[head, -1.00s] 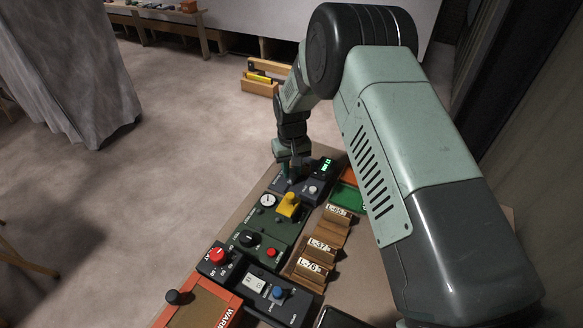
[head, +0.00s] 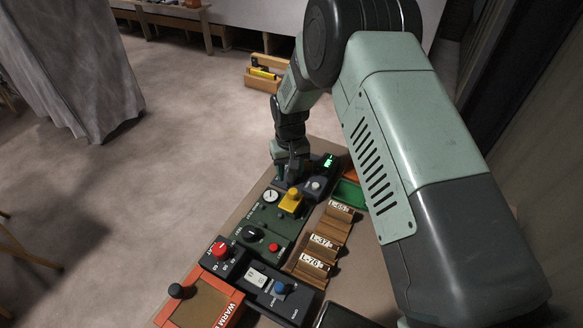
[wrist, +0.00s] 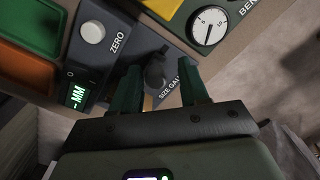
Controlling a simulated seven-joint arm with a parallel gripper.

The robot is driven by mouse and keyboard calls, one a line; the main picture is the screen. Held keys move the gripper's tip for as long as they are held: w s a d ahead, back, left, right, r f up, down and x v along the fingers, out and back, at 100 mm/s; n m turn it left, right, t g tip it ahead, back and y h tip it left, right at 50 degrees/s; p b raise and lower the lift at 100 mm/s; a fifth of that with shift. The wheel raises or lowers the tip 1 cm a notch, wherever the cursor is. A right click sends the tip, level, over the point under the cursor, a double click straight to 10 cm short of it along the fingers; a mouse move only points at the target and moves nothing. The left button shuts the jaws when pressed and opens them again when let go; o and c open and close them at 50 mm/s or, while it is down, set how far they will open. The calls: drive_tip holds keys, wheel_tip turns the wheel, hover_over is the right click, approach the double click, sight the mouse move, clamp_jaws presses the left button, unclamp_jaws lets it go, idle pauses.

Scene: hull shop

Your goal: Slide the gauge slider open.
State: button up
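The size gauge (wrist: 132,48) is a dark grey box with a pale ZERO button (wrist: 92,31) and a lit green display (wrist: 78,97). A dark rounded knob, the gauge slider (wrist: 155,72), stands on it in the wrist view. My gripper (wrist: 161,82) is open over the gauge, its two green fingers apart on either side of the knob. I see a gap between knob and fingers; whether either one touches is unclear. In the head view my gripper (head: 287,175) is low at the far end of the panel row and mostly hides the slider.
A green bend tester panel (head: 262,228) with a yellow block (head: 291,201) and a dial stands close on the near side. Wooden racks (head: 325,242) and green and orange trays (wrist: 28,25) lie alongside. Open floor (head: 180,130) is at left.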

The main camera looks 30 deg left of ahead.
sight(290, 172)
drive_tip(key=shift+o, duration=0.2)
drive_tip(key=shift+w, duration=0.1)
drive_tip(key=shift+r, duration=0.1)
drive_tip(key=shift+r, duration=0.35)
wheel_tip(290, 172, up, 10)
idle(0.4)
